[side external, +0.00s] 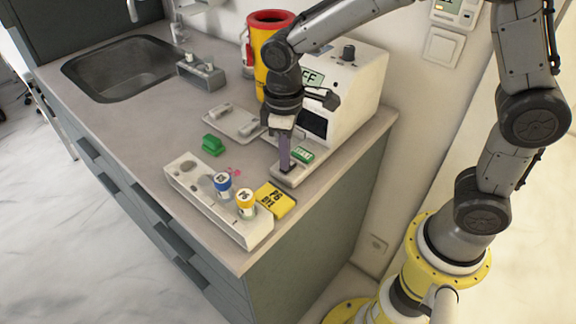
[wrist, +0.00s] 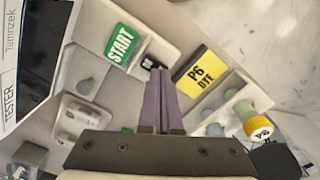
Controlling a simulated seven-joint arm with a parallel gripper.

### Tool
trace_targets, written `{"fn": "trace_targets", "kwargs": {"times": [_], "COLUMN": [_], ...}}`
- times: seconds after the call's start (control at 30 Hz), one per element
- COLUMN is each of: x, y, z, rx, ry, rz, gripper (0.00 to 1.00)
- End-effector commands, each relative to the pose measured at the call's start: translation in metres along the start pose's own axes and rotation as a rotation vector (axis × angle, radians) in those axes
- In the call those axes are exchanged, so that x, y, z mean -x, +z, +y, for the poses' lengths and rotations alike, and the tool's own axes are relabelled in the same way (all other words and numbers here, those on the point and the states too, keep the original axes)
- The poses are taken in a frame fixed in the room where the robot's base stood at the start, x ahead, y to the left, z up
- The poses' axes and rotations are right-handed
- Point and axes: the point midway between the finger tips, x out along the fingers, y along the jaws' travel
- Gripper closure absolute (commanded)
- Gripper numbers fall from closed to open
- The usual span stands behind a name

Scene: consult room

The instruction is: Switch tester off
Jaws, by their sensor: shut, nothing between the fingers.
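The tester (side external: 345,105) is a white box by the wall. On its top are a black knob (side external: 348,52) and a pale green label (side external: 314,77) reading "FF", its first part hidden behind my arm. A low base in front carries a green START label (side external: 303,154), also in the wrist view (wrist: 122,45). My gripper (side external: 285,167) points down with its purple fingers shut and empty. In the wrist view its tips (wrist: 157,74) are beside a small black part (wrist: 151,62) next to the START label. I cannot tell whether they touch it.
A white rack (side external: 205,203) holds a blue-capped and a yellow-capped vial (side external: 245,201). A yellow P6 DYE card (side external: 275,199) lies between rack and tester. Nearby are a green block (side external: 212,145), a tray (side external: 237,122), a yellow-red bin (side external: 268,45) and a sink (side external: 120,68).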

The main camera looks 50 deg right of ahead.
Motion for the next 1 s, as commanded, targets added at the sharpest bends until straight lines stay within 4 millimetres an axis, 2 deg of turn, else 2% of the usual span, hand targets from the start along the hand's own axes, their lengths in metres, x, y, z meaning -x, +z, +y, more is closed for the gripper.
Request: {"fn": "trace_targets", "kwargs": {"times": [0.7, 1.0], "x": [0.054, 0.063], "y": [0.000, 0.000], "z": [0.000, 0.000], "rx": [0.000, 0.000], "ry": [0.001, 0.000], "rz": [0.004, 0.002], "gripper": [1.00, 1.00]}}
